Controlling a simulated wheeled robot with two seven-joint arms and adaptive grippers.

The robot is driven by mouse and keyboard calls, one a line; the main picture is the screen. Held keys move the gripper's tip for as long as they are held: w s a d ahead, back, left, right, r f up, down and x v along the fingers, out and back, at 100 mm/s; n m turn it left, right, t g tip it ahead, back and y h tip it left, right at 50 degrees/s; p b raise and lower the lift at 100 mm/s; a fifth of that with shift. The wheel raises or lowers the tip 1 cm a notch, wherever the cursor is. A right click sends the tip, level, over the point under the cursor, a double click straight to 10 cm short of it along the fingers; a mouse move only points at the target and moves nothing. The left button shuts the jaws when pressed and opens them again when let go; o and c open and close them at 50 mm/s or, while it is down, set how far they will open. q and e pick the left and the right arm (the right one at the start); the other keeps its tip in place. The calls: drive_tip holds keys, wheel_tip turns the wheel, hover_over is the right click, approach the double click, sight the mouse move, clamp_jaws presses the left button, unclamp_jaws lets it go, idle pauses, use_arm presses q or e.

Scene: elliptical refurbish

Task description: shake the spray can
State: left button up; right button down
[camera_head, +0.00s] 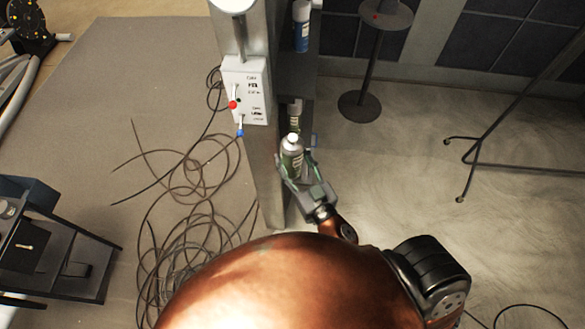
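My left gripper is not in view.
A blue can (301,28) and another greenish can (295,110) stand on the narrow shelf unit. A switch box (245,90) is on the post (262,170). Tangled cables (185,190) lie on the floor. A black stand (368,75) is at upper right.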

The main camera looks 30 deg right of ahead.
sight(297, 176)
drive_tip(key=f, duration=0.6)
drive_tip(key=shift+d, duration=0.2)
drive_tip(key=shift+a+f, duration=0.1)
drive_tip(key=shift+f, duration=0.1)
drive_tip(key=shift+a+r, duration=0.15)
drive_tip(key=shift+r, duration=1.45)
drive_tip(key=shift+a+r, duration=0.1)
drive_tip(key=shift+r, duration=1.45)
drive_tip(key=shift+d, duration=0.15)
drive_tip(key=shift+f, duration=3.45)
